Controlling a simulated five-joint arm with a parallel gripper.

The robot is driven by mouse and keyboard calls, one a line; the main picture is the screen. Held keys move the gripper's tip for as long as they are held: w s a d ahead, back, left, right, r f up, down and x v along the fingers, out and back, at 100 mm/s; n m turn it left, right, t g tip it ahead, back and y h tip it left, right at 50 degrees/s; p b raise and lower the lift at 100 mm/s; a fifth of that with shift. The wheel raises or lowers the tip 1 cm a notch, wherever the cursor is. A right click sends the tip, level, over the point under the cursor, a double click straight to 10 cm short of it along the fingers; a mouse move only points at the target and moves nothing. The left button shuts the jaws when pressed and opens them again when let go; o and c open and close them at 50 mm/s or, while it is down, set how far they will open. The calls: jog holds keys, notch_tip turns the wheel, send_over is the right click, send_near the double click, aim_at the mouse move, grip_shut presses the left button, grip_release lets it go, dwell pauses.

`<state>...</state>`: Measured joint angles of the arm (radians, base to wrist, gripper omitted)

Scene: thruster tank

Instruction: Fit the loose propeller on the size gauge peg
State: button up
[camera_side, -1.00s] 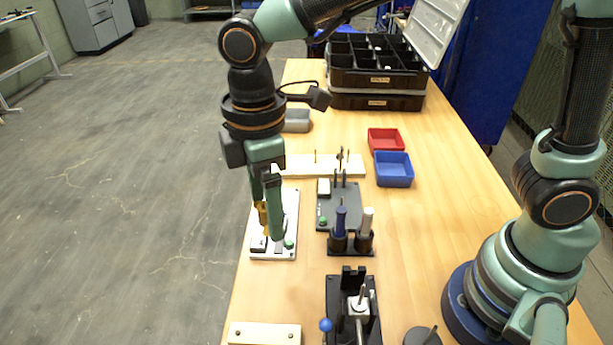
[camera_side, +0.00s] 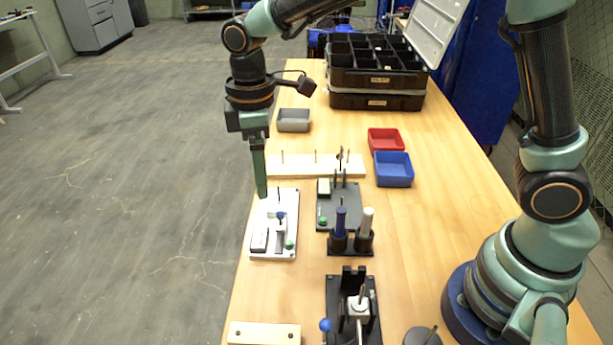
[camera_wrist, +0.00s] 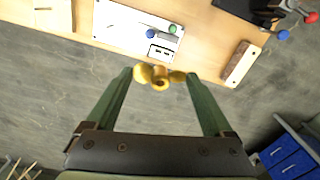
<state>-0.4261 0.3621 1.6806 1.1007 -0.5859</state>
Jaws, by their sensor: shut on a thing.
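My gripper (camera_wrist: 159,75) is shut on a yellow-brass propeller (camera_wrist: 160,82), held between the fingertips in the wrist view. In the side view my gripper (camera_side: 262,196) hangs over the table's left edge, by the far end of a white fixture plate (camera_side: 289,205); the propeller is hidden behind the finger there. A pale wooden board with several thin upright pegs (camera_side: 300,169), which looks like the size gauge, lies beyond the gripper and to its right. It also shows in part at the top left of the wrist view (camera_wrist: 45,28). The propeller is apart from the pegs.
The white plate carries a blue knob and green button. A dark fixture (camera_side: 352,215) and a holder with blue and white handles (camera_side: 352,246) stand to its right. Grey (camera_side: 293,127), red (camera_side: 385,148) and blue (camera_side: 394,182) trays are farther back. The left side is open floor.

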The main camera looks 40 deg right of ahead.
jog(key=w+d+f+m, duration=0.1)
jog(key=w+d, duration=0.1)
jog(key=d, duration=0.1)
jog(key=w+d+f, duration=0.2)
jog(key=d, duration=0.1)
jog(key=w+d+f+m, duration=0.1)
jog(key=w+d+f, duration=0.1)
jog(key=w, duration=0.1)
jog(key=shift+w+d+f+m, duration=0.1)
jog(key=shift+d+f+m, duration=0.1)
jog(key=shift+d+m, duration=0.15)
jog(key=shift+f, duration=1.9)
jog(key=shift+f, duration=2.7)
jog(key=o, duration=1.2)
jog(key=shift+c, duration=0.2)
notch_tip(320, 180, up, 16)
